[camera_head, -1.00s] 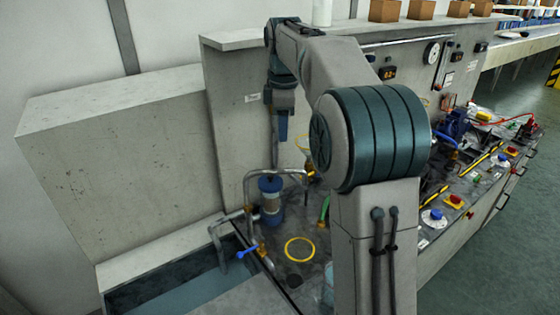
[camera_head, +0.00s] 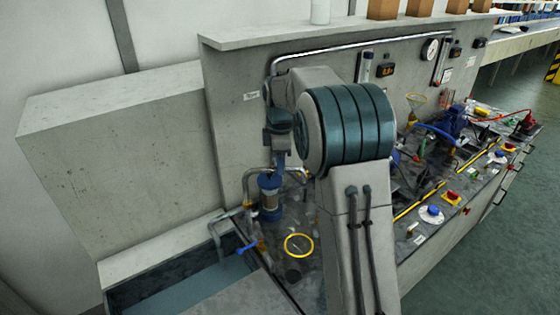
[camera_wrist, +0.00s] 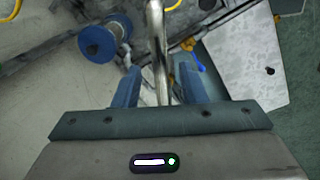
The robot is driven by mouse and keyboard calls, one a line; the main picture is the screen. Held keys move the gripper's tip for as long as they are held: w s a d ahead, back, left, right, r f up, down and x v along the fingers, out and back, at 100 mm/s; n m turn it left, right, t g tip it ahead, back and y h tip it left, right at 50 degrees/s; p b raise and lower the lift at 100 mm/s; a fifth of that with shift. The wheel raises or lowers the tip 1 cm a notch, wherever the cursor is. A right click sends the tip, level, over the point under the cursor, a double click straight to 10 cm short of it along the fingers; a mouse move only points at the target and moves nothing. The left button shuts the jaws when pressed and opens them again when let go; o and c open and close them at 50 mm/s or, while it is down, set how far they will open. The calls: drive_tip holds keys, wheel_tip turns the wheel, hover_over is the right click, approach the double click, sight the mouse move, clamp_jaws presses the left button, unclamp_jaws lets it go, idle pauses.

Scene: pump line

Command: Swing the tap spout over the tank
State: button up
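The tap spout (camera_head: 249,182) is a bent metal pipe that rises from the bench and arches to the right beside a blue-capped cylinder (camera_head: 270,193). My gripper (camera_head: 280,163) points down at the top of the spout. In the wrist view, my gripper's two blue fingers (camera_wrist: 158,68) stand apart on either side of the metal pipe (camera_wrist: 156,38), with visible gaps; they look open around it. The tank (camera_head: 185,285) is a grey basin with water at the lower left. The arm hides part of the spout's right end.
A blue-handled valve (camera_head: 247,247) sits at the tank's right edge. A yellow ring (camera_head: 299,245) lies on the bench top right of it. A grey wall panel (camera_head: 235,125) stands close behind the gripper. Hoses, switches and a funnel (camera_head: 415,100) crowd the bench to the right.

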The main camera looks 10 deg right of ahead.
drive_tip(key=shift+f, duration=0.5)
clamp_jaws()
